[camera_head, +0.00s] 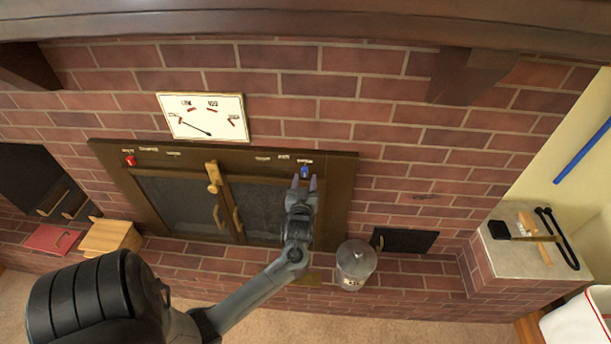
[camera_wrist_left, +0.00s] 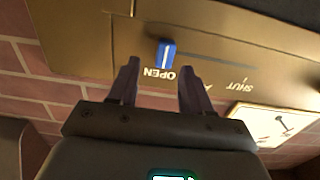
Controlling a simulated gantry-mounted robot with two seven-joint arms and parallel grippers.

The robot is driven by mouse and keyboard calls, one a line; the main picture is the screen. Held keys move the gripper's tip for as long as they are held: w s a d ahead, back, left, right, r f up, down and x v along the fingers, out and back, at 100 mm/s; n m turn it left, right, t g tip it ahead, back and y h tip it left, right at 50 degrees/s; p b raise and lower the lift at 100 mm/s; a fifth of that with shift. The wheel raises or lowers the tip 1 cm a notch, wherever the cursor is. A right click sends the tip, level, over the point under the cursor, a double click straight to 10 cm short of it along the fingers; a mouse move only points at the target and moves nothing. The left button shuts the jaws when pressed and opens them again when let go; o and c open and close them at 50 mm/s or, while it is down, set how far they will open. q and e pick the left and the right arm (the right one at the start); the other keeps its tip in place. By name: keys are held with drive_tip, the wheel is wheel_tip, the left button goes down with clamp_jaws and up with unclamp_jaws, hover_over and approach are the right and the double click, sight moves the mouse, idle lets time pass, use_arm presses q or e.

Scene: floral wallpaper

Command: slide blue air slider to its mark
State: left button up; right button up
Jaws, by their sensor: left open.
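The blue air slider (camera_head: 305,171) is a small blue knob on the brass fireplace front, at the right end of its top strip. In the left wrist view the blue slider (camera_wrist_left: 166,54) sits at the end of a dark slot, beside the word OPEN (camera_wrist_left: 160,73). The word SHUT (camera_wrist_left: 240,82) is farther along the slot. My left gripper (camera_head: 304,184) is open just below the slider. In the wrist view its two fingers (camera_wrist_left: 156,84) stand either side of the slider's line, with the knob just beyond the tips. My right gripper is not in view.
A red knob (camera_head: 129,160) is at the left end of the strip. A white dial gauge (camera_head: 204,116) hangs above. A glass jar (camera_head: 355,264) stands on the brick ledge at right.

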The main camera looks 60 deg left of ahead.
use_arm(q)
drive_tip(key=v, duration=0.7)
drive_tip(key=shift+d, duration=0.3)
drive_tip(key=shift+s+f, duration=0.15)
drive_tip(key=shift+s, duration=0.1)
